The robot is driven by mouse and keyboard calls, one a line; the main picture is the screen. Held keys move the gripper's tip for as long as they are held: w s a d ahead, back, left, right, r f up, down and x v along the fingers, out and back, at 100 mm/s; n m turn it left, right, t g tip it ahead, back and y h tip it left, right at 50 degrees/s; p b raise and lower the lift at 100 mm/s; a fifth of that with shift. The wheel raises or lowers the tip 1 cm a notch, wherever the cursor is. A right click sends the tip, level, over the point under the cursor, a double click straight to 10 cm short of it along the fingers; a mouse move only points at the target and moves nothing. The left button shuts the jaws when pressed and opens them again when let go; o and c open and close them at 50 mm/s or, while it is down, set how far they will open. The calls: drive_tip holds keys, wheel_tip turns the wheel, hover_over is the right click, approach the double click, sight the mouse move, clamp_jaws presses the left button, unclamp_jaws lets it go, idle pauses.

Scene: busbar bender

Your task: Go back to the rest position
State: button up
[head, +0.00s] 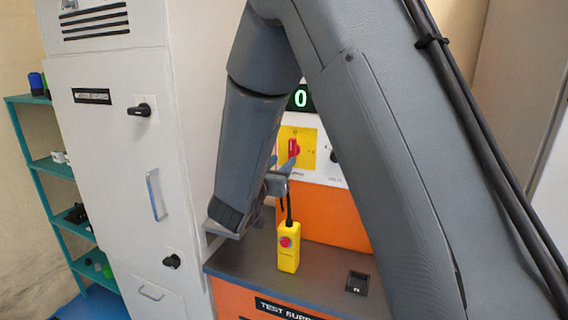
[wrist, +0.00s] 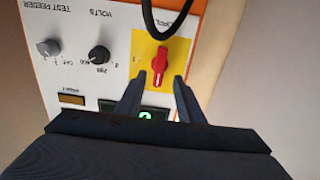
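My gripper (head: 281,176) hangs from my arm in front of the panel of the orange and white test supply cabinet. In the wrist view its two fingers (wrist: 156,80) stand apart with nothing held between them. A red rotary handle (wrist: 160,63) on a yellow plate shows just beyond and between the fingertips. In the head view the same red handle (head: 293,148) is just above the gripper, close to it. I cannot tell whether they touch. My arm hides part of the panel in the head view.
A yellow pendant (head: 288,250) with a red button and black cable stands on the grey shelf (head: 325,287). A small black block (head: 357,282) lies right of it. A green display (head: 300,98) reads 0. A tall white cabinet (head: 115,170) and teal rack (head: 50,165) stand left.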

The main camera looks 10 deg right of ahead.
idle(0.3)
drive_tip(key=s+a+f+n+g+y, duration=0.2)
drive_tip(key=s+f+n+g+y, duration=0.3)
drive_tip(key=s+f+y, duration=0.35)
drive_tip(key=s+d+f+g, duration=0.2)
drive_tip(key=s+g, duration=0.1)
drive_tip(key=s, duration=0.4)
drive_tip(key=s+d+f+n+g+y, duration=0.1)
drive_tip(key=s+d+f+g, duration=0.1)
drive_tip(key=s, duration=0.5)
drive_tip(key=s+d+f+g, duration=0.2)
drive_tip(key=s+f+g, duration=0.1)
drive_tip(key=s, duration=0.4)
drive_tip(key=shift+n+g, duration=0.3)
drive_tip(key=shift+s+d+y, duration=0.1)
drive_tip(key=shift+s+y, duration=0.05)
drive_tip(key=shift+y, duration=0.1)
